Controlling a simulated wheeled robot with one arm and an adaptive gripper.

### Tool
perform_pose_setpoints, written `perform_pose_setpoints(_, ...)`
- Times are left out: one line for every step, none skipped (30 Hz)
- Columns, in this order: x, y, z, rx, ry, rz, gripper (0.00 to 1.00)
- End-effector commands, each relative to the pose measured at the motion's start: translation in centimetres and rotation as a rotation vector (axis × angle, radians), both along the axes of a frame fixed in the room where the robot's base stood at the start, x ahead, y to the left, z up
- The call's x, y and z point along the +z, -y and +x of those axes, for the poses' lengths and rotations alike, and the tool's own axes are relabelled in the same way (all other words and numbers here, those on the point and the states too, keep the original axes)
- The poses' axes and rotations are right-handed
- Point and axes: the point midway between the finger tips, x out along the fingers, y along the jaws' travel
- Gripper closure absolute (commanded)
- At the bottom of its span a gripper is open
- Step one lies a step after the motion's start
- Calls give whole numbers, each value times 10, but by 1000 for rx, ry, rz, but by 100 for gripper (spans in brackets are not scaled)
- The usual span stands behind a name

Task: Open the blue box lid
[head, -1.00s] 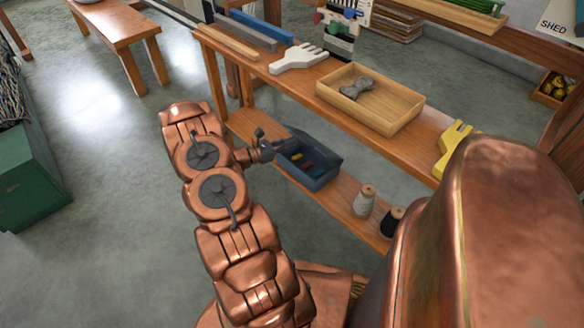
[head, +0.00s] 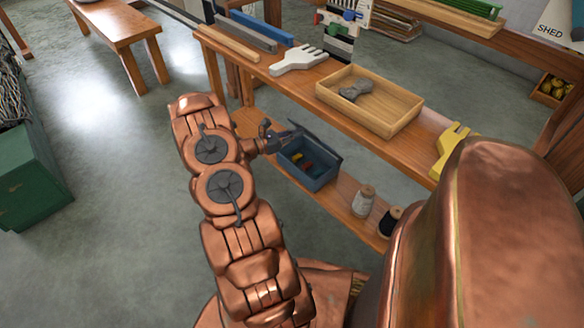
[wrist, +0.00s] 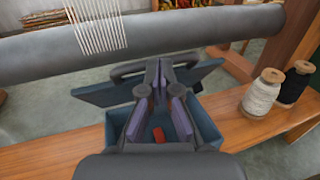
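The blue box (head: 311,178) stands on the lower shelf. Its top is open, and small red and yellow things show inside. In the wrist view the box (wrist: 205,128) lies under my gripper, and its lid (wrist: 105,93) is a tilted blue-grey panel on the far side, with a dark bar handle (wrist: 128,69). My gripper (wrist: 160,68) has its fingertips close together, in front of the handle's middle. I cannot tell whether the handle is between them. In the head view my gripper (head: 277,136) is at the box's left end, beside the lid.
A white spool (head: 363,202) and a black spool (head: 390,221) stand right of the box on the shelf. Above, the bench top carries a wooden tray (head: 398,123), a white hand-shaped piece (head: 297,61) and a yellow one (head: 453,150).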

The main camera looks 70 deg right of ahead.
Motion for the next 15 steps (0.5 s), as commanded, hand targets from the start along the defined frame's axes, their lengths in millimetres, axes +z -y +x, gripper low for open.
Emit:
perform_pose_setpoints(1,1,0,0,0,0,100)
perform_pose_setpoints(1,1,-1,0,0,0,100)
perform_pose_setpoints(2,2,-1,0,1,-1,100)
perform_pose_setpoints(3,3,-2,0,1,-1,100)
perform_pose_setpoints(4,4,-2,0,1,-1,100)
perform_pose_setpoints(5,6,-3,0,1,-1,100)
perform_pose_setpoints(6,7,-4,-1,1,-1,100)
perform_pose_setpoints(8,9,-5,-1,1,-1,100)
perform_pose_setpoints(9,11,-6,-1,1,-2,100)
perform_pose_setpoints(10,12,-7,0,1,-2,100)
perform_pose_setpoints(11,14,-8,0,1,-2,100)
perform_pose_setpoints(12,16,-9,0,0,-1,100)
perform_pose_setpoints(13,17,-9,0,0,-1,100)
perform_pose_setpoints(14,18,-10,0,0,-1,100)
perform_pose_setpoints(16,20,-12,-1,0,-1,100)
